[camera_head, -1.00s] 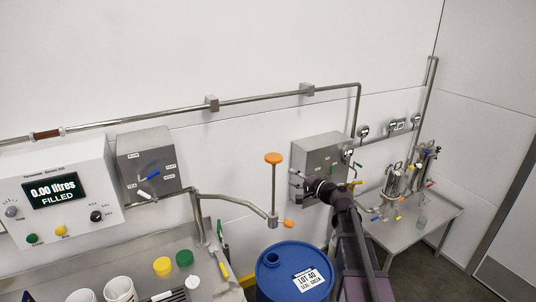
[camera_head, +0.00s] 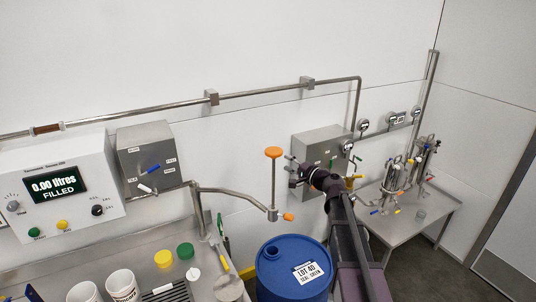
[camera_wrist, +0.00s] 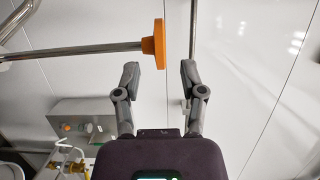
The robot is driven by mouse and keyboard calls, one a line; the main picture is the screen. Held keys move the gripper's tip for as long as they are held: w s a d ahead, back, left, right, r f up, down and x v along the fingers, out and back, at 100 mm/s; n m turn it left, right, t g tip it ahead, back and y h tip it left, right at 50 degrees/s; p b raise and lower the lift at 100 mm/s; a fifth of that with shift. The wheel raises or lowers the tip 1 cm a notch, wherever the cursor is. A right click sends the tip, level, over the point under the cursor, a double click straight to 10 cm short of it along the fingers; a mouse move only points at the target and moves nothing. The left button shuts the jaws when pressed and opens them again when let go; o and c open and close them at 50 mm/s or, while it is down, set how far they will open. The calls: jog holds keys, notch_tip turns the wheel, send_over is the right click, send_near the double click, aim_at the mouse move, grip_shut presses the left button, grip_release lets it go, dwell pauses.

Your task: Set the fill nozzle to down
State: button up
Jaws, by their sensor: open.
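The fill nozzle (camera_head: 272,216) hangs at the end of a bent steel pipe, above the blue drum (camera_head: 290,280). A thin upright rod rises from it to an orange knob (camera_head: 273,153), and a small orange lever (camera_head: 289,217) sticks out at its right. My gripper (camera_head: 291,171) is to the right of the knob and slightly lower in the head view, apart from it. In the wrist view my gripper (camera_wrist: 172,72) is open and empty. The orange knob (camera_wrist: 159,43) shows there just beyond the fingertips, with its rod running left.
A control box reading 0.00 litres (camera_head: 55,187) and a valve box (camera_head: 148,160) are at the left. A bench with white cups and coloured caps stands below them. A grey box (camera_head: 322,145) on the wall is close behind my arm. A steel table (camera_head: 405,222) stands at the right.

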aim_at(268, 151)
jog(key=x, duration=1)
jog(key=shift+w+a+f, duration=0.1)
jog(key=shift+w+a, duration=0.15)
grip_shut()
